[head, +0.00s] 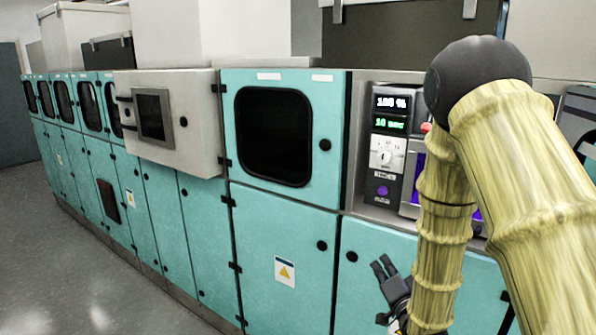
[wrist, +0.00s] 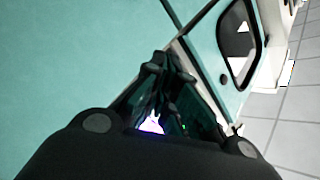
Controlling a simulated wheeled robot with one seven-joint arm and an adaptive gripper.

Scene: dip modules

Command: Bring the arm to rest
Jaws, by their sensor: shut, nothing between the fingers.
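My gripper (head: 383,265) shows in the head view low and right of centre, in front of the teal lower cabinet doors. Its dark fingers point up and to the left. In the wrist view my gripper (wrist: 168,75) has its dark fingertips close together, shut with nothing held. Teal panels fill much of the view past the fingers. My arm, with wood-like links and a black joint, crosses the right side of the head view and hides part of the machine behind it.
A control panel (head: 389,152) with lit displays and a dial sits in an open bay left of my arm. A grey screen box (head: 188,125) juts out from the teal cabinet row (head: 285,225). Clear grey floor (head: 70,275) lies at the left.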

